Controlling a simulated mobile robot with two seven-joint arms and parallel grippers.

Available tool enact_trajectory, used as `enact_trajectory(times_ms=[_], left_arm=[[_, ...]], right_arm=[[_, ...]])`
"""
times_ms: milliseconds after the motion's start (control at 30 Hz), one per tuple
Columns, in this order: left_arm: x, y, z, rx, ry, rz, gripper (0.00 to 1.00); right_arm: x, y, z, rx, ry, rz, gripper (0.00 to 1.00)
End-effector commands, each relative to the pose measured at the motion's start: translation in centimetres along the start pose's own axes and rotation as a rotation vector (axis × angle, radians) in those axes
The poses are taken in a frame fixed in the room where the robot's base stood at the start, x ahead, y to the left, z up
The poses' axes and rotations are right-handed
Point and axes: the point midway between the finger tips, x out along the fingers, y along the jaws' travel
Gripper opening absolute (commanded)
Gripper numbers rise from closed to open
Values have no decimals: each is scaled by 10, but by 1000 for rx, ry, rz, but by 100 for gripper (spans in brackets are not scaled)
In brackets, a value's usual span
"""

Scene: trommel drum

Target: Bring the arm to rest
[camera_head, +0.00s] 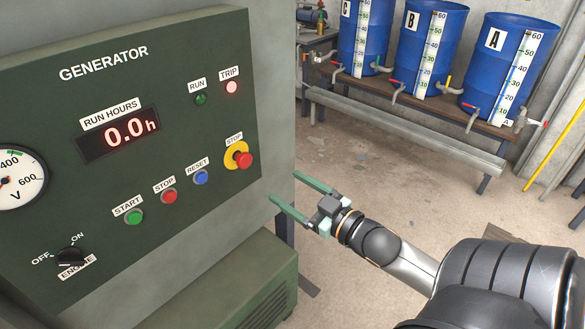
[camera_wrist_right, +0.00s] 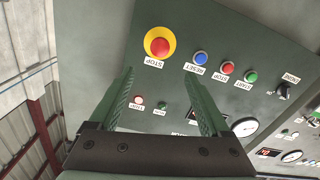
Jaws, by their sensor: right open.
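My right arm comes in from the lower right in the head view. Its right gripper (camera_head: 287,187) is open and empty, its green fingers apart beside the right edge of the generator panel (camera_head: 215,60). The right wrist view shows the same gripper (camera_wrist_right: 158,76) with the panel beyond it, turned in the picture. The red emergency stop button on its yellow ring (camera_head: 238,155) is up and to the left of the fingers; it also shows in the wrist view (camera_wrist_right: 160,46). My left gripper is out of view.
The panel has start (camera_head: 134,217), stop (camera_head: 169,196) and reset (camera_head: 201,177) buttons, an engine knob (camera_head: 70,256) and a lit trip lamp (camera_head: 232,87). The display (camera_head: 120,133) reads 0.0 h. Blue drums (camera_head: 425,45) stand on a bench behind. Open floor lies between.

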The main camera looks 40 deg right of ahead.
Motion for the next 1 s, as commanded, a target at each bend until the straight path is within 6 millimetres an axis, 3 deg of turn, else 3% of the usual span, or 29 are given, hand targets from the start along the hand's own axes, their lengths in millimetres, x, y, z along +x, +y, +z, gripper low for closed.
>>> enact_trajectory(times_ms=[367, 467, 533, 667, 800, 900, 1000], left_arm=[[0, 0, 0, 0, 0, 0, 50], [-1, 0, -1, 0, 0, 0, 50], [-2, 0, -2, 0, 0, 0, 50], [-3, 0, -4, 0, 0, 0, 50], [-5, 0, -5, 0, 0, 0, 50], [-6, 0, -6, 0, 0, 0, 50], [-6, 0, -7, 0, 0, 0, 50]], right_arm=[[0, -1, 3, 3, -7, 1, 81], [-4, -10, 24, 22, -60, 4, 81], [-10, -24, 53, 49, -134, 4, 81], [-33, -76, 122, 110, -327, -22, 81], [-66, -148, 179, 166, -520, -90, 81], [-88, -195, 202, 194, -621, -145, 81], [-104, -228, 214, 210, -685, -190, 81]])
